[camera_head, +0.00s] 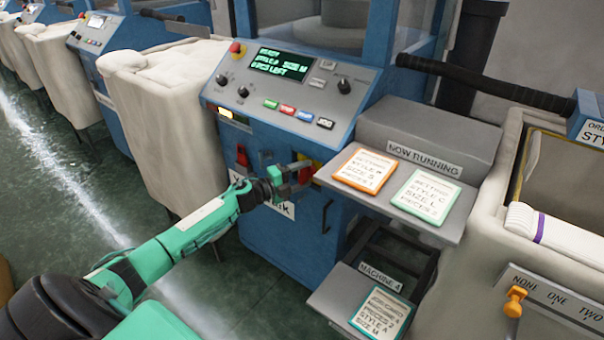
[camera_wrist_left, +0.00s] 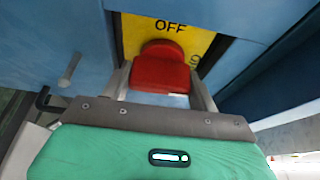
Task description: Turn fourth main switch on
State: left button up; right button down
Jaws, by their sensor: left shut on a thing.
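The main switch is a red knob (camera_wrist_left: 160,72) on a yellow plate (camera_wrist_left: 205,42) marked OFF, set in the blue machine front. In the head view the yellow plate (camera_head: 318,168) shows only as a sliver behind my gripper. My left gripper (camera_head: 298,178) reaches the machine front below its control panel. In the left wrist view its two fingers (camera_wrist_left: 158,84) stand on either side of the red knob, shut on it. My right gripper is not in view.
The grey control panel (camera_head: 290,95) with a lit green display is above. A grey shelf (camera_head: 388,205) with two cards juts out just right of my gripper. A lower shelf marked MACHINE 4 (camera_head: 340,298) holds another card. A cream bin (camera_head: 175,130) stands left.

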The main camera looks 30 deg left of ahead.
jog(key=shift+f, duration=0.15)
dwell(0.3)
pick_arm(q)
jog(key=o, duration=0.7)
jog(key=v, duration=1.4)
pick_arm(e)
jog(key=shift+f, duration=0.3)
pick_arm(q)
jog(key=shift+w+d, duration=0.1)
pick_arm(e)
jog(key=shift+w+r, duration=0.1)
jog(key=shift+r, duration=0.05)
